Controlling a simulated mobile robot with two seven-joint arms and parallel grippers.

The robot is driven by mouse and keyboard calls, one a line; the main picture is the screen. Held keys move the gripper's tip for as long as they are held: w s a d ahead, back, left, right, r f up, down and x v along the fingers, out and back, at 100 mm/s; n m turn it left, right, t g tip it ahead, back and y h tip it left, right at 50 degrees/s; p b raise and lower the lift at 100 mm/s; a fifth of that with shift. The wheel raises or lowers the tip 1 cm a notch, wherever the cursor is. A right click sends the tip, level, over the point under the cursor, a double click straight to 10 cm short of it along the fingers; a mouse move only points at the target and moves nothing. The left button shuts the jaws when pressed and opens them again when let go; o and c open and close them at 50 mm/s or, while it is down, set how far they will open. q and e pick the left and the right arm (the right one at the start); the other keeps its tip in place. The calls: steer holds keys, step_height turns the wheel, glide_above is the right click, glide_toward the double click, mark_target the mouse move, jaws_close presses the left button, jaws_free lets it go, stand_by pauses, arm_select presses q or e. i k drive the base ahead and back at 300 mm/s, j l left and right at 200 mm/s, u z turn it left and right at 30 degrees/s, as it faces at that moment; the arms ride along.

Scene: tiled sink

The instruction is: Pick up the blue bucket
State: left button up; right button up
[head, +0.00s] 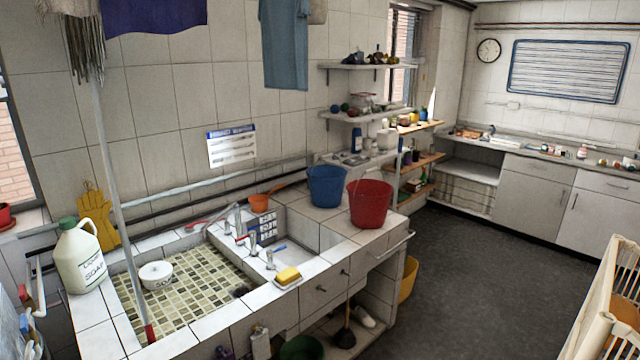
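The blue bucket (326,187) stands upright at the back of the tiled counter, right of the sink taps and near the wall. It looks open at the top; its inside is only partly visible. A red bucket (370,205) stands beside it, to the right and a little nearer, its rim close to the blue one; I cannot tell whether they touch. Neither of my grippers shows in the head view.
Left of the buckets are the taps (268,250), an orange pan (260,203) and a yellow sponge (288,275). A soap jug (80,258) stands far left. A mop handle (118,190) crosses the tiled basin. Dark floor (470,270) lies open on the right.

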mark_target(326, 182)
steer(key=i+u, duration=0.25)
steer(key=i, duration=0.15)
steer(key=i+l+u, duration=0.2)
steer(key=i, duration=0.2)
steer(key=i+l+u, duration=0.25)
steer(key=i, duration=0.15)
steer(key=i+l+u, duration=0.55)
steer(key=l, duration=0.25)
steer(key=i+l+u, duration=0.15)
steer(key=l+u, duration=0.25)
steer(key=l, duration=0.65)
steer(key=l+u, duration=0.4)
steer(key=l, duration=0.6)
